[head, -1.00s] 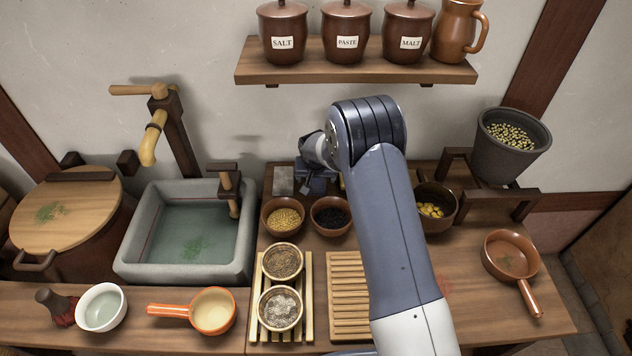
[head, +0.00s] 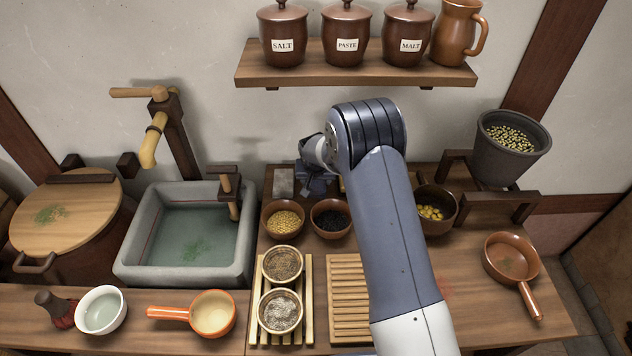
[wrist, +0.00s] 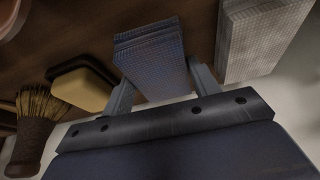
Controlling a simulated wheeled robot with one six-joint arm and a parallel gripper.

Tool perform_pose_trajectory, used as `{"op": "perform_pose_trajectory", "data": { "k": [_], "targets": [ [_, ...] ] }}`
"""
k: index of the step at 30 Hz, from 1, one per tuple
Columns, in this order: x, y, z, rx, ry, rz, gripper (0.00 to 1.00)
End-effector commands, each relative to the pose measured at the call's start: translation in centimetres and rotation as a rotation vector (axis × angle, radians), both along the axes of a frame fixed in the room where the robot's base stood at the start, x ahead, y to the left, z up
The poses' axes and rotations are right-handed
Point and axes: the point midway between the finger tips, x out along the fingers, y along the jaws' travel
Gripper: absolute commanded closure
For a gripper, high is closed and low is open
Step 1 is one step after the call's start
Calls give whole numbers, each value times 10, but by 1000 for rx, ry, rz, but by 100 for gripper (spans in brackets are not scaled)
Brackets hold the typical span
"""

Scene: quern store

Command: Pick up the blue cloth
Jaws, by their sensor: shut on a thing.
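The blue cloth (wrist: 152,56) is a folded, waffle-textured stack in the wrist view. My gripper (wrist: 160,82) has one finger on each side of it and is shut on it near its close end. In the head view my gripper (head: 314,180) is at the back of the counter, behind the bowls, and my arm hides part of it. The cloth is too small and dark there to tell apart from the gripper. I cannot tell whether the cloth is clear of the counter.
A grey folded cloth (wrist: 262,38) lies right of the blue one. A yellow and dark sponge-like block (wrist: 82,86) and a bristle brush (wrist: 38,125) are at the left. Bowls of yellow grain (head: 284,219) and black seeds (head: 331,217) stand just in front. A shelf (head: 355,70) hangs above.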

Motion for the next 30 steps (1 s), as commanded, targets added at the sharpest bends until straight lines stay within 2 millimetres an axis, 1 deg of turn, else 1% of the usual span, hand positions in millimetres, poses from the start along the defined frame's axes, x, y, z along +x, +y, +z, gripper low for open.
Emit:
{"op": "perform_pose_trajectory", "data": {
  "k": [7, 8, 15, 18, 21, 24, 30],
  "targets": [
    [1, 0, 13, 1, -4, -1, 66],
    [1, 0, 18, 1, -5, -1, 66],
    [1, 0, 70, 1, -6, 0, 66],
    [1, 0, 87, 1, -4, -1, 66],
    [1, 0, 98, 1, -3, -1, 66],
    [1, 0, 104, 0, -2, -1, 66],
    [1, 0, 106, 0, -1, 0, 66]
  ]
}}
